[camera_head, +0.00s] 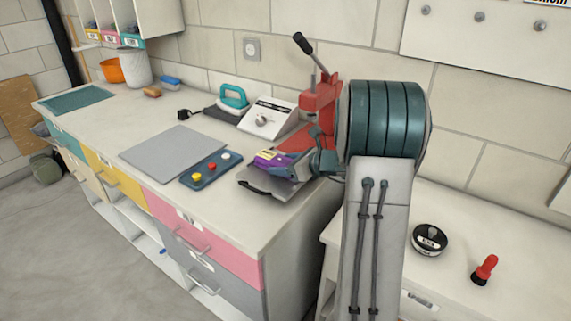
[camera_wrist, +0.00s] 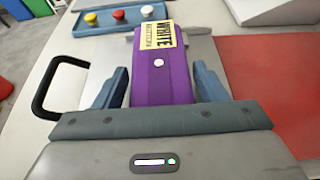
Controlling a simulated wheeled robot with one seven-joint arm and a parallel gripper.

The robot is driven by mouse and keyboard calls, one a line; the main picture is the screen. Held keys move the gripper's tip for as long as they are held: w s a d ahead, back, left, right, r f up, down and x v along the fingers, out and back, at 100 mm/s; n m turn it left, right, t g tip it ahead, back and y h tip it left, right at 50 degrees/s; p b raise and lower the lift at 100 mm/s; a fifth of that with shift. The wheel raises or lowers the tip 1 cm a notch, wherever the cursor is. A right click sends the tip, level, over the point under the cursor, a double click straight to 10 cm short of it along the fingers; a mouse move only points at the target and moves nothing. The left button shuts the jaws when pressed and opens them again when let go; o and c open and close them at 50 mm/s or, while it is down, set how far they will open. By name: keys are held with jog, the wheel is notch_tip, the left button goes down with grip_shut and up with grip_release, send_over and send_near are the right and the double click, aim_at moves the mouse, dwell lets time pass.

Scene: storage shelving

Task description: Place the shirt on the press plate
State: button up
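The shirt (camera_head: 271,158) appears to be the purple bundle with a yellow label, over the press's grey plate. In the wrist view the shirt (camera_wrist: 161,62) lies between the fingers of my gripper (camera_wrist: 160,75), with a finger close against each side. It looks held, though finger contact is not fully clear. The press plate (camera_head: 262,185) is the grey slab with a black handle at the counter's front right corner; in the wrist view the plate (camera_wrist: 88,97) lies below the shirt. Whether the shirt rests on it is unclear. My gripper (camera_head: 293,168) points left over the plate.
The red press (camera_head: 320,100) with its raised lever stands behind. A button panel (camera_head: 211,169) with red, yellow and white buttons sits left of the plate, beside a flat grey sheet (camera_head: 172,149). A white control box (camera_head: 268,115) and teal iron (camera_head: 234,97) stand at the back.

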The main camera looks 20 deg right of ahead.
jog(key=shift+o, duration=0.2)
jog(key=shift+r, duration=0.1)
jog(key=shift+r, duration=0.2)
jog(key=v, duration=1.2)
jog(key=s+a+f+n+g, duration=0.1)
jog(key=s+a+n+g, duration=0.35)
jog(key=a+n, duration=0.3)
jog(key=s+a+f+n+g, duration=0.1)
jog(key=s+a+n+g, duration=0.2)
jog(key=s+a+n, duration=0.45)
jog(key=s+a+f+n+g+h, duration=0.1)
jog(key=s+a+n+h, duration=0.2)
jog(key=s+n+h, duration=0.4)
jog(key=s+n, duration=0.3)
jog(key=n, duration=0.4)
jog(key=shift+a, duration=0.35)
